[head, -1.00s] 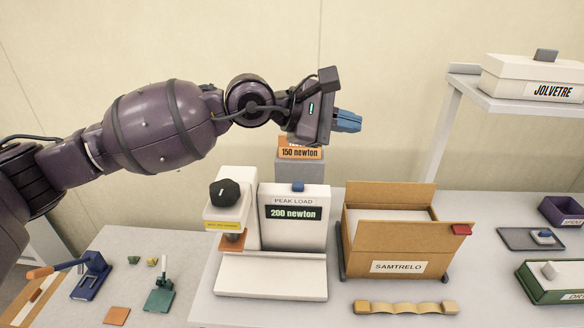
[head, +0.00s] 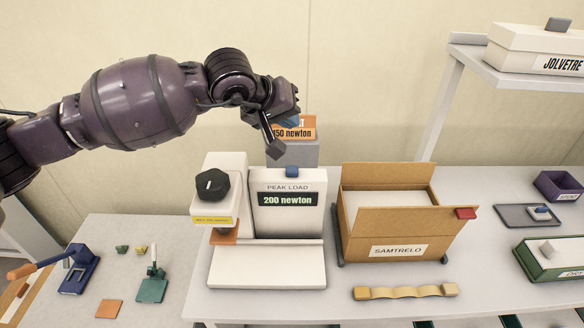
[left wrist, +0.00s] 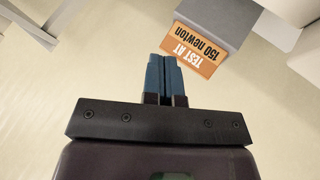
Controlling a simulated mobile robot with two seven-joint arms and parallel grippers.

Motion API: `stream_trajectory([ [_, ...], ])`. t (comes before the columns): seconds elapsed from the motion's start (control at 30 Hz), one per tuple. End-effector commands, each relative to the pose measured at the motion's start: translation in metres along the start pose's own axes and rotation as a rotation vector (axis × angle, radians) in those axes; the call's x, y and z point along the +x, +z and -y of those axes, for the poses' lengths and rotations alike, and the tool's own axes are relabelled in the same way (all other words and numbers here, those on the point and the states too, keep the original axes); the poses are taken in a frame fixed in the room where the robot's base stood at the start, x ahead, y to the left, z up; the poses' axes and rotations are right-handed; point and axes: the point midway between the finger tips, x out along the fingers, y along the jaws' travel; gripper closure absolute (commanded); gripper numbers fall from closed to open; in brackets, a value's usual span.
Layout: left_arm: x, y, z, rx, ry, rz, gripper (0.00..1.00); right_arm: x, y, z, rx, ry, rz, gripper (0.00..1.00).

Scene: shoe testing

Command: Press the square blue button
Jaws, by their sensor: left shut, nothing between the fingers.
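The square blue button (head: 292,171) sits on top of the white test machine (head: 266,264), above its dark display reading "200 newton" under the words PEAK LOAD. My left gripper (head: 288,120) is above and behind the button, in front of the orange sign. Its blue fingers (left wrist: 166,78) are shut together and empty in the left wrist view. The gripper is apart from the button, and the wrist partly hides the fingers in the head view. My right gripper is not in view.
An orange sign (head: 296,133) reading "150 newton" stands on a grey block (head: 300,152) behind the machine. A black knob (head: 212,185) is at the machine's left. A cardboard box (head: 395,225) labelled SAMTRELO stands to the right. A shelf (head: 520,98) is at upper right.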

Motion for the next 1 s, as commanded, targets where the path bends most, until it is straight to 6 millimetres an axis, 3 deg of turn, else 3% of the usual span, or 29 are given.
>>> stream_trajectory([
  [0.27, 0.004, 0.003, 0.003, -0.003, 0.001, 0.002, 1.00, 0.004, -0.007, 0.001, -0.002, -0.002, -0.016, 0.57],
  [0.57, 0.027, 0.020, 0.019, -0.004, 0.001, 0.003, 1.00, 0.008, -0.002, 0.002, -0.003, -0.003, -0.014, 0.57],
  [0.77, 0.043, 0.032, 0.031, -0.004, 0.001, 0.003, 1.00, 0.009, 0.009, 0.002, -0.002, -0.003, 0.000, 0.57],
  [1.0, 0.059, 0.043, 0.043, -0.003, 0.001, 0.003, 1.00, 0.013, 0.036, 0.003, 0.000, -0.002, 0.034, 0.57],
])
